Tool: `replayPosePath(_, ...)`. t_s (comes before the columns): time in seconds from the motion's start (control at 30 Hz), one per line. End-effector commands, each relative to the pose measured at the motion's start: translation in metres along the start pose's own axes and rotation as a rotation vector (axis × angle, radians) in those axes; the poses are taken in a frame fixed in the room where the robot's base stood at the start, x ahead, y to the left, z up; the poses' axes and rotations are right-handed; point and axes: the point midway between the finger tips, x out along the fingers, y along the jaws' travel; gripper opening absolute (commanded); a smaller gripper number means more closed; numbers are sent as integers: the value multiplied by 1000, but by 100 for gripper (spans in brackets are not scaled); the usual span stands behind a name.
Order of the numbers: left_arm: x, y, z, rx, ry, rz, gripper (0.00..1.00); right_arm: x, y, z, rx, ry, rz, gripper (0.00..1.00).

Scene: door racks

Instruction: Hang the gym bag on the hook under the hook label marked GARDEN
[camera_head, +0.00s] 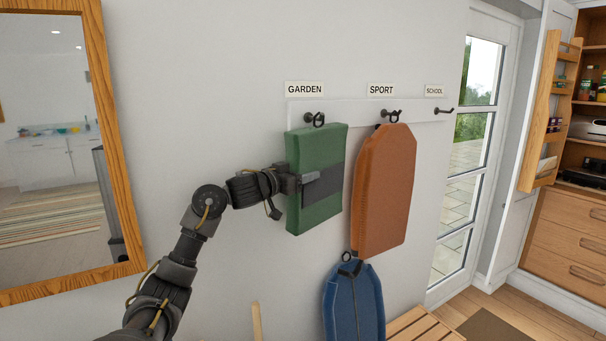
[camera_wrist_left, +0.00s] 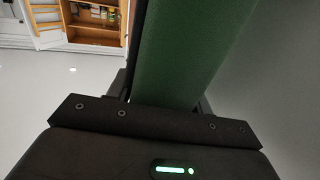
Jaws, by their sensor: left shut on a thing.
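A green bag (camera_head: 318,150) with a dark grey band hangs upright in front of the wall, just under the hook label marked GARDEN (camera_head: 304,88). My left gripper (camera_head: 312,180) is shut on this bag at its left side. The green bag also fills the upper middle of the left wrist view (camera_wrist_left: 190,50). The bag's top loop is at the dark GARDEN hook (camera_head: 312,118); I cannot tell whether the hook carries it. My right gripper is not in view.
An orange bag (camera_head: 384,190) hangs under the SPORT label (camera_head: 381,89), close to the green bag's right. A blue bag (camera_head: 354,305) is below it. The SCHOOL hook (camera_head: 443,110) is bare. A wood-framed mirror (camera_head: 115,130) is at left; a wooden slatted bench (camera_head: 425,325) is below.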

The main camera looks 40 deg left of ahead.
Motion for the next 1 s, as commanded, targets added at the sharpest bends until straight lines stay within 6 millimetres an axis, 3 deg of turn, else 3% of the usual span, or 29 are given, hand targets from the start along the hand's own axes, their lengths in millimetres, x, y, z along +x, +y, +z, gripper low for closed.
replayPosePath(0.1,0,-5,-1,-11,0,-15,7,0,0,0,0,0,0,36)
replayPosePath(0.13,0,-5,-1,-11,0,-15,53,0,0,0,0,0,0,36)
replayPosePath(0.3,1,-2,-1,-7,0,-9,76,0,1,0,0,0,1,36)
replayPosePath(0.67,-3,0,2,-1,-2,-3,76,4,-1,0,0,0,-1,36)
replayPosePath(1.0,-64,-1,5,2,-1,-4,76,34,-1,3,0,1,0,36)
